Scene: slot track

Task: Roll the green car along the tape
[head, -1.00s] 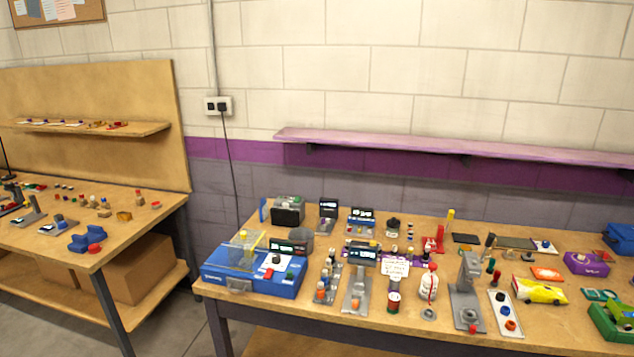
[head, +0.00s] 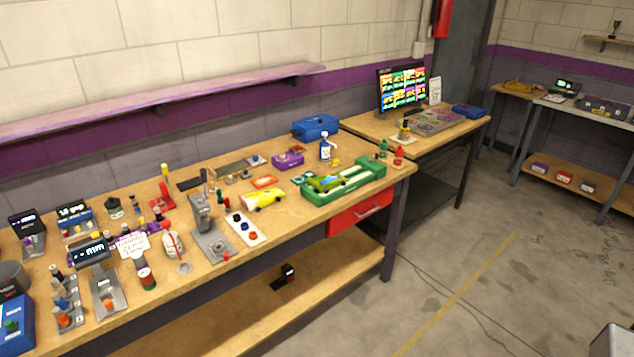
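A green car (head: 326,183) with some yellow on it appears to sit in a green tray (head: 368,178) near the right end of the long wooden bench. It is small in view, so its exact fit in the tray is hard to tell. A yellow car (head: 264,199) lies on the bench just left of the tray. I cannot make out any tape on the bench; a worn yellow line (head: 455,293) runs across the concrete floor. My gripper is not in view.
The bench (head: 235,282) is crowded with small devices on its left half. A blue case (head: 316,127) stands behind the tray, and a red drawer (head: 360,212) is below. A second table with a monitor (head: 402,88) stands right. The floor at right is open.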

